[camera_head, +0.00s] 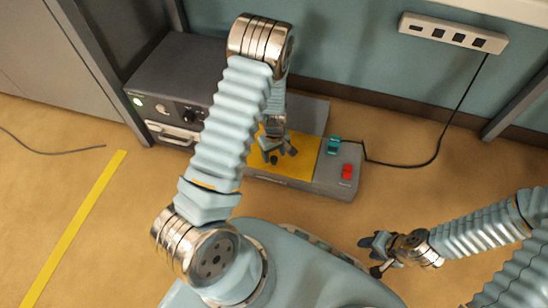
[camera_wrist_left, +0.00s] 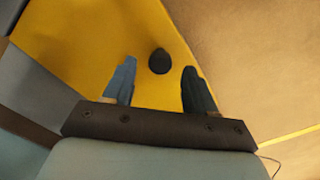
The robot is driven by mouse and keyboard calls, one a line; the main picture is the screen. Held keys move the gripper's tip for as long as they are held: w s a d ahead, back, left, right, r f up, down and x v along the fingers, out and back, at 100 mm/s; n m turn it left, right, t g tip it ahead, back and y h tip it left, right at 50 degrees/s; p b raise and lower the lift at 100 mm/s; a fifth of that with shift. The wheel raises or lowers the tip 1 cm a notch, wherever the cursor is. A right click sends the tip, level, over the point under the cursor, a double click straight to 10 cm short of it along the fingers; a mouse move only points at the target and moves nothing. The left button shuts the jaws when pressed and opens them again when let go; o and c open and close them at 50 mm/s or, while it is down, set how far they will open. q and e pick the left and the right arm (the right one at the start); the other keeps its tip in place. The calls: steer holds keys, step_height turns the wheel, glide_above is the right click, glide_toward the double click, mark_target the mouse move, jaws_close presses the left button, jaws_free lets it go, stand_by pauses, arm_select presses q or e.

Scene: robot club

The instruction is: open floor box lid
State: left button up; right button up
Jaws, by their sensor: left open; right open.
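The floor box (camera_head: 334,182) is a low grey box on the floor near the wall, with a flat yellow lid (camera_head: 304,153) that looks closed. The lid also fills the upper left of the left wrist view (camera_wrist_left: 75,50). A dark round knob (camera_wrist_left: 159,61) stands on the lid. My left gripper (camera_head: 279,153) is open over the lid, and in the left wrist view its two fingers (camera_wrist_left: 157,72) appear on either side of the knob, with gaps to both. I cannot tell its height above the lid. My right gripper (camera_head: 373,256) is open and empty over the floor at the lower right.
A teal plug or switch (camera_head: 333,146) and a red switch (camera_head: 347,171) sit on the box's right end. A black cable runs to a wall socket strip (camera_head: 454,33). A dark grey equipment unit (camera_head: 170,85) stands left of the box. Floor on the right is clear.

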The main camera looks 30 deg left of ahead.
arm_select(q)
steer(key=shift+f, duration=1)
steer(key=shift+c, duration=0.3)
jaws_close()
